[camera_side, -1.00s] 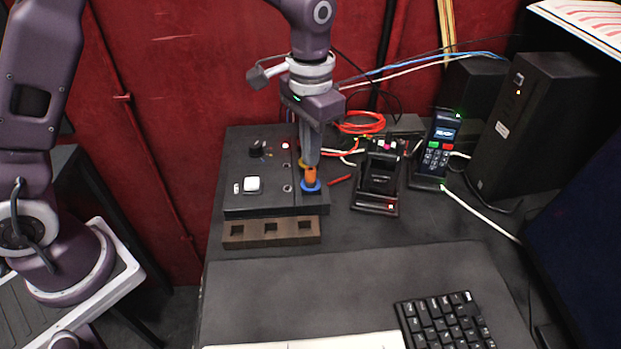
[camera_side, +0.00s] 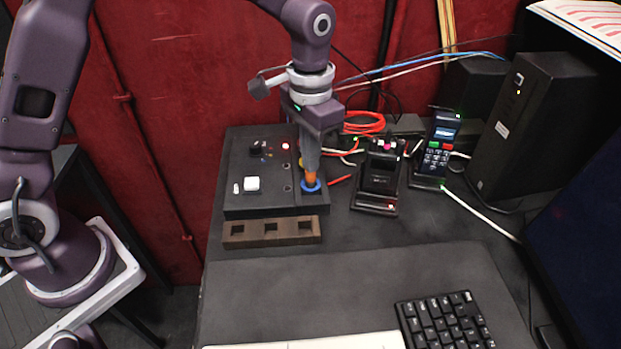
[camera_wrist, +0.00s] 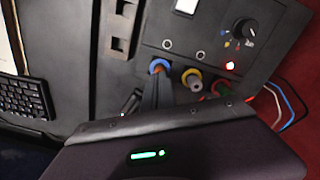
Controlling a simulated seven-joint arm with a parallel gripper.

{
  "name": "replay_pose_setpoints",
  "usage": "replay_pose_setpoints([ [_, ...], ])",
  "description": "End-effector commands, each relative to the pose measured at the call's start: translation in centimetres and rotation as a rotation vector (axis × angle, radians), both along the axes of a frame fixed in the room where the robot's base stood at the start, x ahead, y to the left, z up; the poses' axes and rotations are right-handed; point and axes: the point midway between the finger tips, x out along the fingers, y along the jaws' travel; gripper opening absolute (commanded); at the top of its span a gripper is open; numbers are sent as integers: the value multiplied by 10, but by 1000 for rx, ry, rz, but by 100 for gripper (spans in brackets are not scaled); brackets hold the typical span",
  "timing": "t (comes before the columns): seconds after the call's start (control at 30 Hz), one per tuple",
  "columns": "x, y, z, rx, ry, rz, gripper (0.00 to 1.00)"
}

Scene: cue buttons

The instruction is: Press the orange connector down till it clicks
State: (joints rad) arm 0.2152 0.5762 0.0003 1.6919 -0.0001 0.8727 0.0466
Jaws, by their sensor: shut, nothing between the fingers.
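The orange connector (camera_side: 311,179) stands upright in the blue-ringed socket (camera_side: 311,187) at the right front of the black panel (camera_side: 262,206). My gripper (camera_side: 311,170) points down with its fingers shut, its tips at the connector's top; they look in contact. In the wrist view the shut fingers (camera_wrist: 158,75) cover most of the connector, and only a bit of orange shows against the blue ring (camera_wrist: 159,65). Whether the connector is fully seated cannot be told.
A yellow-ringed socket (camera_wrist: 192,78) is beside the blue one. The panel also has a white button (camera_side: 252,184), a black knob (camera_side: 257,147) and a lit red lamp (camera_side: 285,146). A brown block with square holes (camera_side: 271,232) lies in front. A black device (camera_side: 379,180) stands to the right.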

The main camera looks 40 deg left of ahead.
Motion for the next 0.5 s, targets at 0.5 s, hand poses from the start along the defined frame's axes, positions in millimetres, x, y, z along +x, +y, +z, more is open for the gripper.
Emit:
replay_pose_setpoints([
  [0.5, 0, 0, -5, 0, 1, 0, 0],
])
